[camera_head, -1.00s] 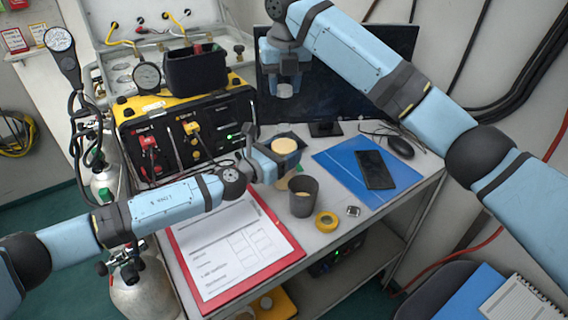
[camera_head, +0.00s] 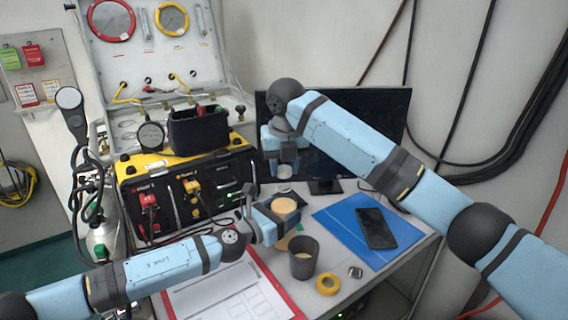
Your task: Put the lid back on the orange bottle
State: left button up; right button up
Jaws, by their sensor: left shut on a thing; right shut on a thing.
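The orange bottle (camera_head: 285,206) shows as a pale orange round top above the desk, left of the grey cup. My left gripper (camera_head: 270,221) is shut on the bottle from the left and hides much of its body. My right gripper (camera_head: 285,160) points down in front of the monitor and is shut on a small whitish piece, which looks like the lid (camera_head: 285,172). The lid shows above the bottle in the picture, with a gap between them.
A dark grey cup (camera_head: 303,260), a yellow tape roll (camera_head: 327,284) and a blue folder (camera_head: 340,228) with a black phone (camera_head: 376,228) are on the desk. A red clipboard (camera_head: 289,300) lies in front. The yellow-black air panel (camera_head: 185,187) stands left, the monitor (camera_head: 384,125) behind.

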jog(key=shift+f, duration=0.9)
jog(key=shift+f, duration=0.55)
